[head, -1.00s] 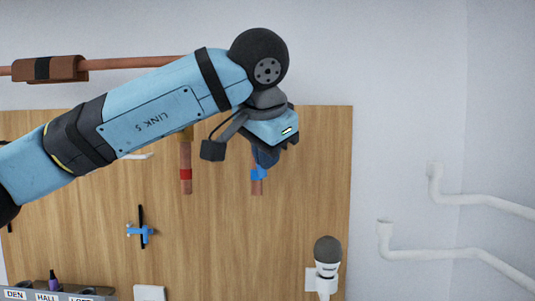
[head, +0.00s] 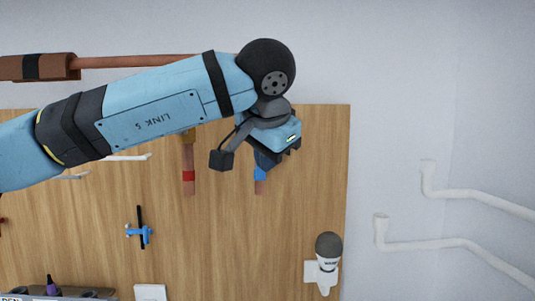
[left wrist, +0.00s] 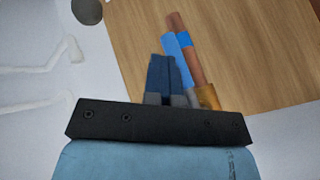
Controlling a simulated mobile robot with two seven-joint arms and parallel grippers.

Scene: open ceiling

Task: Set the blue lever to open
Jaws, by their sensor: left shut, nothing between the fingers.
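The blue lever (left wrist: 176,60) shows in the left wrist view as a light blue strip. It runs almost along a copper pipe (left wrist: 189,50) with a blue band, near a brass valve body (left wrist: 207,96). In the head view the pipe's blue band (head: 260,173) shows just under my left gripper (head: 266,164); the lever and valve are mostly hidden behind the gripper. In the left wrist view the gripper's dark blue fingers (left wrist: 164,72) are together and empty, close beside the lever. I cannot tell whether they touch it. My right gripper is not in view.
A second pipe with a red band (head: 188,176) stands left of the blue one on the wooden board (head: 220,250). A small blue fitting with a black bar (head: 140,234) is lower left. A microphone-like object (head: 328,258) is lower right. White pipes (head: 440,243) run along the right wall.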

